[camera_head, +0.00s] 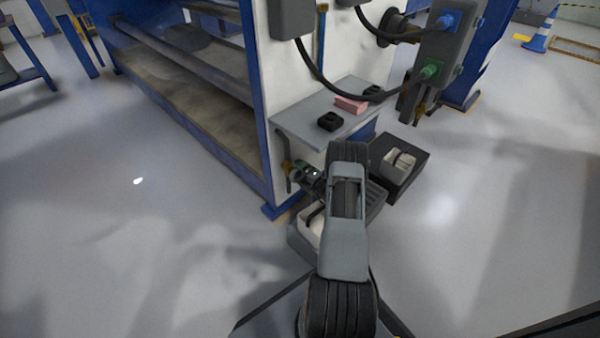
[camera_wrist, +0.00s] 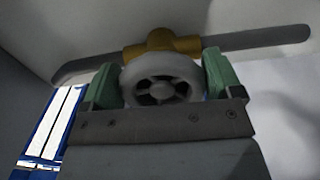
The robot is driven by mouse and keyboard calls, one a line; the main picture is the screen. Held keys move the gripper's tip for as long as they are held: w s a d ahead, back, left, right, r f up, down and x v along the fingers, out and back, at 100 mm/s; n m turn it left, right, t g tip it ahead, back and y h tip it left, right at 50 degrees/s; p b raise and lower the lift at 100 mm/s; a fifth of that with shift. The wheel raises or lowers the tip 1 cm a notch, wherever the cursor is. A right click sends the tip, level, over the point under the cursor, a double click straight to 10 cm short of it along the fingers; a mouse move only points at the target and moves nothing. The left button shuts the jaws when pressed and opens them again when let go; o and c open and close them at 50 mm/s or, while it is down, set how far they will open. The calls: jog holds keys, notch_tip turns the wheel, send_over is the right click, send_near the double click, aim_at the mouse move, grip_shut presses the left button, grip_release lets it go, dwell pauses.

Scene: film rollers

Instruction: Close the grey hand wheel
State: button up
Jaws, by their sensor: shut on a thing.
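The grey hand wheel (camera_wrist: 162,86) is in the middle of the wrist view, in front of a brass valve body (camera_wrist: 160,44) on a grey pipe. My gripper (camera_wrist: 163,82) has one green finger on each side of the wheel and is shut on its rim. The wheel's spokes face the camera. In the head view, my gripper (camera_head: 310,174) is below the small grey shelf, at the machine's end, and my arm hides much of this spot. The wheel cannot be made out clearly there.
A grey shelf (camera_head: 296,129) above my gripper holds a black block (camera_head: 330,121) and a pink block (camera_head: 351,105). A hanging control box (camera_head: 433,62) with cables is at the upper right. A dark tray (camera_head: 410,176) stands right of my arm. The floor at left is clear.

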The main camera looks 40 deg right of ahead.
dwell(0.3)
jog(key=o, duration=0.7)
jog(key=shift+o, duration=0.2)
jog(key=shift+r+p, duration=0.3)
jog(key=shift+r, duration=0.25)
notch_tip(320, 180, up, 3)
jog(key=shift+f+p, duration=0.1)
jog(key=shift+p, duration=0.75)
jog(key=s+a+r+p, duration=0.6)
jog(key=s+r, duration=0.3)
jog(key=s, duration=0.3)
jog(key=shift+s, duration=0.35)
